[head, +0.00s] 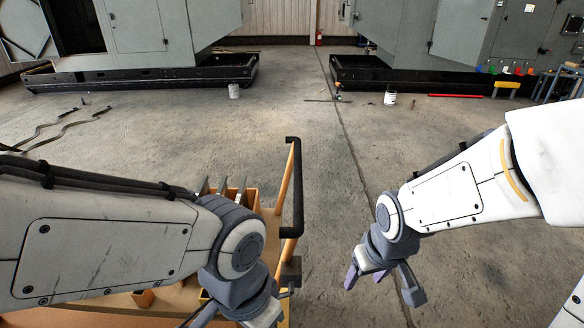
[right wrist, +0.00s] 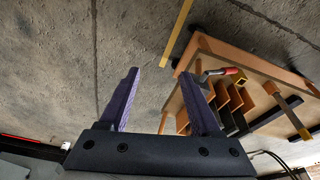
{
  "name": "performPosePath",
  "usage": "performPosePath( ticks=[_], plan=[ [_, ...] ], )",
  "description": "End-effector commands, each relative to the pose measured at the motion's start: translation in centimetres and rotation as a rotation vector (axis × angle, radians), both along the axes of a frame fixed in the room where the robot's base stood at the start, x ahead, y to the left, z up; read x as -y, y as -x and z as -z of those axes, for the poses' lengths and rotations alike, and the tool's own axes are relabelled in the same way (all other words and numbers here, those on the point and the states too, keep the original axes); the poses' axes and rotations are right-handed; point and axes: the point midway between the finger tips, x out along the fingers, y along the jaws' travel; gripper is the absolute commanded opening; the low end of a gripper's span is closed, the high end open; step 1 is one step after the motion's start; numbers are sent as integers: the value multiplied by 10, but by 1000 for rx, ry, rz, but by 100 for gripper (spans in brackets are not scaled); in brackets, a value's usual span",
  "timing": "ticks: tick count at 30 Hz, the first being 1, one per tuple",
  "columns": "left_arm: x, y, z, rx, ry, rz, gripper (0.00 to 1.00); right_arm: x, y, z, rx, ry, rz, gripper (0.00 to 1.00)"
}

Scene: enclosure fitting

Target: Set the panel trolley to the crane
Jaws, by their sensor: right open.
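The panel trolley (head: 292,200) stands low in front of me in the head view, with an orange frame, a wooden deck and a dark handle bar at its right end. My left arm covers much of it. In the right wrist view the trolley (right wrist: 215,48) is at the right, with upright slats on its deck. My right gripper (head: 382,287) is open and empty over bare floor, to the right of the handle and apart from it. Its two purple-grey fingers (right wrist: 160,76) show nothing between them. My left gripper (head: 238,312) is at the bottom, partly cut off. I cannot make out a crane.
Large grey enclosures (head: 140,25) (head: 420,30) stand on black skids at the back. Cables (head: 55,130) lie at the left. The middle concrete floor is clear.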

Motion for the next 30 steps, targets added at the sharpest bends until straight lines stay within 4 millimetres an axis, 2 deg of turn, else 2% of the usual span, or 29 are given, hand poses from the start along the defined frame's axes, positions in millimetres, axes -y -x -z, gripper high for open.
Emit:
performPosePath(
  ticks=[1,3,7,11,12,15,18,21,25,30],
  plan=[
    [0,0,-3,0,0,0,0,22,-26,5,51,25,4,64],
    [0,0,-4,0,0,0,0,41,-65,9,151,75,-82,64],
    [0,0,-4,0,0,0,0,56,-140,10,359,190,-352,64],
    [0,0,-4,0,0,0,0,44,-215,8,608,337,-736,64],
    [0,0,-4,0,0,0,0,35,-235,7,696,389,-865,64],
    [0,0,-4,0,0,0,0,6,-273,5,928,515,-1166,64],
    [0,0,-4,0,0,0,0,-21,-290,3,1145,624,-1388,64],
    [0,0,-4,0,0,0,0,-40,-292,2,1318,704,-1527,64],
    [0,0,-4,0,0,0,0,-53,-290,0,1455,766,-1609,64],
    [0,0,-9,0,0,0,0,-66,-296,0,1503,786,-1634,64]
  ],
)
